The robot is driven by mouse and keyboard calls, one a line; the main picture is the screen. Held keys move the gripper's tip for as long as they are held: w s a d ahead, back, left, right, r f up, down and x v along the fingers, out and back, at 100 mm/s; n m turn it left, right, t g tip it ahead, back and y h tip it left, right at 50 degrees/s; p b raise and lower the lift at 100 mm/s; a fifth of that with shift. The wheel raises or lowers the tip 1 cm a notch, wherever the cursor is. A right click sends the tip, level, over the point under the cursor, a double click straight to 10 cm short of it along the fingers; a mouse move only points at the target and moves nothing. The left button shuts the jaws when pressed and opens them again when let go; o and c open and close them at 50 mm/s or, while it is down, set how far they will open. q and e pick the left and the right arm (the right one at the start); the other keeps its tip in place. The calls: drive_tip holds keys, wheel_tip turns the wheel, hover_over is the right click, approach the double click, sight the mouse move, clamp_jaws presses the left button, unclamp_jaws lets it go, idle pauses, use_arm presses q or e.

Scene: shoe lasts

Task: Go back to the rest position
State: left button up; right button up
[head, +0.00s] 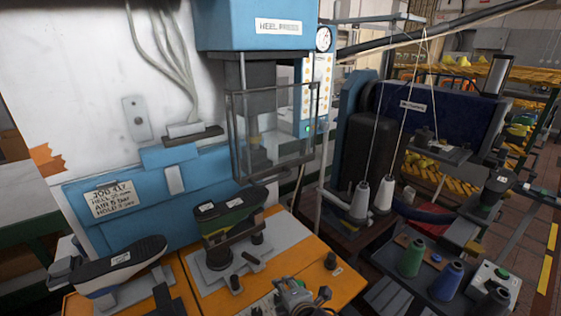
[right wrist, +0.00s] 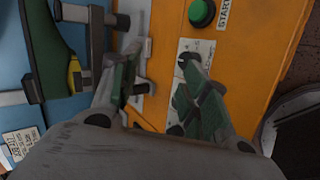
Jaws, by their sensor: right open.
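My right gripper (head: 300,294) shows at the bottom edge of the head view, low in front of the orange bench top. In the right wrist view its two fingers (right wrist: 165,58) are spread, with nothing between them. A dark green shoe last (head: 228,214) sits on the grey stand under the heel press, and its green and yellow side (right wrist: 42,55) shows at the left of the right wrist view. The gripper is apart from the last. A second, black-and-grey last (head: 122,262) lies at the lower left. My left gripper is not in view.
The blue heel press (head: 253,26) has a clear guard (head: 272,130) hanging above the green last. A green START button (right wrist: 202,13) is on the orange bench (right wrist: 260,45) by my right fingers. Thread cones (head: 383,196) and a sewing machine stand at the right.

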drive_tip(key=s+d+f+m+g+h, duration=0.2)
drive_tip(key=s+d+f+m+g, duration=0.15)
drive_tip(key=s+d+m, duration=0.55)
drive_tip(key=s+d+f+m+g+h, duration=0.1)
drive_tip(key=s+d+f+m+g, duration=0.3)
drive_tip(key=d+m, duration=0.75)
wheel_tip(320, 180, down, 33)
drive_tip(key=s, duration=0.3)
drive_tip(key=s+d+f, duration=0.2)
drive_tip(key=s+f, duration=0.8)
drive_tip(key=s, duration=0.1)
drive_tip(key=s+d+f+g, duration=0.1)
drive_tip(key=s+d+f, duration=0.1)
drive_tip(key=s+f, duration=0.8)
drive_tip(key=shift+s+d+f+n+h, duration=0.3)
drive_tip(key=shift+s+f+n, duration=0.15)
drive_tip(key=shift+s, duration=0.15)
